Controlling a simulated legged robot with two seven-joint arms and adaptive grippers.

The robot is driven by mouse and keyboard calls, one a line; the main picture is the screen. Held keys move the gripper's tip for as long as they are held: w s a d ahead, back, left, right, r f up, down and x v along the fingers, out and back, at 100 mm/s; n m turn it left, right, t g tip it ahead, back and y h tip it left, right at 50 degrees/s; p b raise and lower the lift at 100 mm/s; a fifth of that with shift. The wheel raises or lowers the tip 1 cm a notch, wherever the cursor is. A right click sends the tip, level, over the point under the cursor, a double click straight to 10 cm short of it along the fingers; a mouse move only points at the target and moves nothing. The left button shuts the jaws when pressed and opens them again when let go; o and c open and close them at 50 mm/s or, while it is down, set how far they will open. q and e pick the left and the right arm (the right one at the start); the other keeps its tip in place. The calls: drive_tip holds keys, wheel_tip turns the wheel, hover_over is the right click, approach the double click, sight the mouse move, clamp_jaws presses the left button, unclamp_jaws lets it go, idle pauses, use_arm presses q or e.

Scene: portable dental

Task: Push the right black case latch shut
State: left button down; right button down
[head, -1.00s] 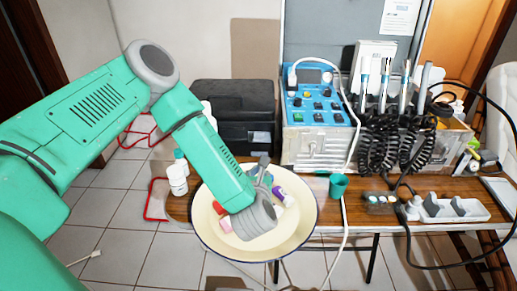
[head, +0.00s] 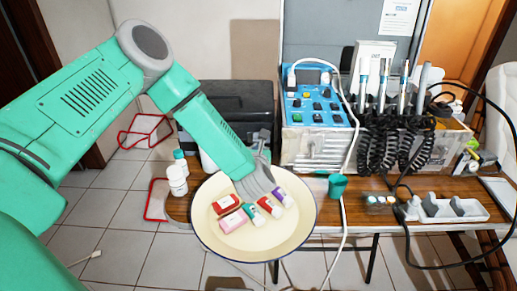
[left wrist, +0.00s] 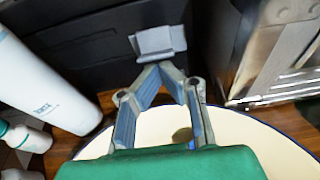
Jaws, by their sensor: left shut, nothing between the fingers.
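The black case (head: 228,97) stands at the back of the table, behind the basin. Its front (left wrist: 85,45) fills the upper part of the left wrist view. A grey latch (left wrist: 158,42) is on that front; its lower part seems to stick out, but I cannot tell how far. My left gripper (head: 263,138) is in front of the case's right part, above the basin's back rim. In the left wrist view my left gripper (left wrist: 168,70) is shut and empty, its tips just below the latch. Contact is unclear. In the head view the gripper area hides the latch. My right gripper is not in view.
The cream basin (head: 290,238) holds several small boxes and tubes under my arm. White bottles (head: 177,180) stand left of it. The blue dental unit (head: 315,105) stands close right of the case. A green cup (head: 337,186) is right of the basin.

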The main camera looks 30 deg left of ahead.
sight(257, 140)
use_arm(q)
drive_tip(key=shift+a, duration=0.1)
drive_tip(key=shift+a+r+g+p, duration=0.1)
drive_tip(key=shift+r+g+p, duration=0.1)
drive_tip(key=shift+g+p, duration=0.25)
drive_tip(key=shift+h, duration=0.3)
drive_tip(key=shift+r+p, duration=0.3)
drive_tip(key=shift+p, duration=0.05)
drive_tip(key=shift+w+r+g+h+p, duration=0.1)
drive_tip(key=shift+r+g+h+p, duration=0.2)
drive_tip(key=shift+r+g+p, duration=0.4)
drive_tip(key=r+g+h+p, duration=0.1)
drive_tip(key=p, duration=0.2)
drive_tip(key=w+r+g+h+p, duration=0.1)
drive_tip(key=g+p, duration=0.1)
drive_tip(key=p, duration=0.1)
drive_tip(key=w+a+r+g+h+p, duration=0.1)
drive_tip(key=r+g+p, duration=0.1)
drive_tip(key=p, duration=0.2)
drive_tip(key=shift+r+h, duration=0.1)
drive_tip(key=shift+h, duration=0.2)
drive_tip(key=shift+s+f+b, duration=0.1)
drive_tip(key=shift+f+b, duration=0.3)
drive_tip(key=shift+f, duration=0.05)
drive_tip(key=shift+r+p, duration=0.6)
drive_tip(key=shift+r, duration=0.25)
